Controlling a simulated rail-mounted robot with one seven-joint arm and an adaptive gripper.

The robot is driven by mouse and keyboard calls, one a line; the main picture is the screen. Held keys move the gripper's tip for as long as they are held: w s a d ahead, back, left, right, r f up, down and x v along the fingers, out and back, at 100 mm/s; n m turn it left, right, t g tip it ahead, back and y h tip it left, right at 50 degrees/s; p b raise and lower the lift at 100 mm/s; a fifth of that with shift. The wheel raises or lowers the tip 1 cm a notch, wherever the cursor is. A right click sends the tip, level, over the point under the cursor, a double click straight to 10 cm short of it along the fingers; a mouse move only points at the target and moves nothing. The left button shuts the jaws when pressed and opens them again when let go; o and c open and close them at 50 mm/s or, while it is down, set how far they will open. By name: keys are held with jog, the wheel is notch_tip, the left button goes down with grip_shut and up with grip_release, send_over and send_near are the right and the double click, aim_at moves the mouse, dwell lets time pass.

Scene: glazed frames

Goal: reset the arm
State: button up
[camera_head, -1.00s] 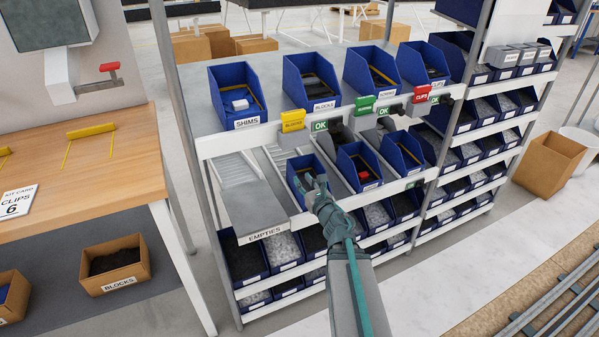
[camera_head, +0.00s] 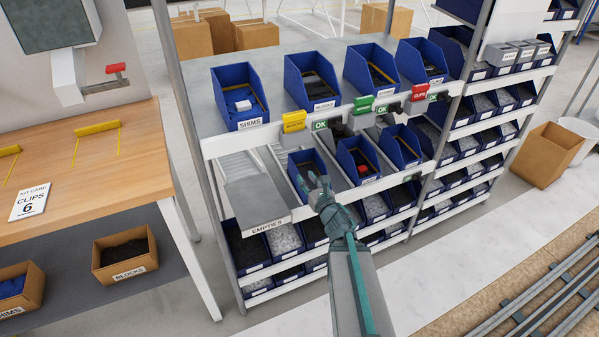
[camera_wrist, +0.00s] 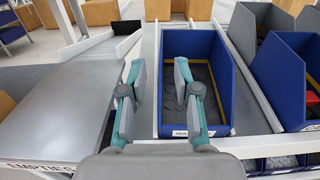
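My gripper (camera_head: 319,188) is in front of the lower flow rack, just before the leftmost blue bin (camera_head: 300,176) on the sloped lanes. In the wrist view my gripper (camera_wrist: 158,85) has its two fingers wide apart, with nothing between them. The same blue bin (camera_wrist: 228,92) lies ahead and slightly right in the wrist view, with dark contents inside. The fingers overlap its near edge in the picture; I cannot tell whether they touch it. My forearm reaches up from the bottom of the head view.
The EMPTIES lane (camera_head: 258,203) lies left of the bin. More blue bins sit right, including one with a red piece (camera_head: 364,169). SHIMS (camera_head: 239,100) and BLOCKS (camera_head: 311,82) bins stand above.

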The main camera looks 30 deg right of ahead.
jog(key=d+f+m+g+h, duration=0.1)
jog(key=m, duration=0.2)
jog(key=d+f+m+h, duration=0.1)
jog(key=d+m, duration=0.1)
jog(key=m, duration=0.1)
jog(key=s+d+f+m+g+h, duration=0.1)
jog(key=d+m+h, duration=0.1)
jog(key=m, duration=0.1)
jog(key=shift+s+d+f+m+g, duration=0.1)
jog(key=shift+d+f+m+g, duration=0.1)
jog(key=shift+m+g, duration=0.1)
jog(key=s+f+m+g+h+p, duration=0.1)
jog(key=s+f+m+g, duration=0.4)
jog(key=f+m, duration=0.35)
jog(key=s+f+m+g+p, duration=0.1)
jog(key=s+f+m+g, duration=0.3)
jog(key=s+f+m, duration=0.35)
jog(key=s+a+f+m+g+y+p, duration=0.1)
jog(key=s+a+f+m+g+y, duration=0.1)
jog(key=s+a+f+m+g, duration=0.35)
jog(key=s+a+f+m+g+y+p, duration=0.1)
jog(key=s+a+f+m+g+p, duration=0.1)
jog(key=s+a, duration=0.9)
jog(key=s+a+f+m+g+y+p, duration=0.2)
jog(key=s+a+f+g+p, duration=0.2)
jog(key=s+a, duration=0.7)
jog(key=s+g, duration=0.1)
jog(key=s, duration=0.2)
jog(key=shift+s+g+y, duration=0.3)
jog(key=shift+s+g, duration=0.05)
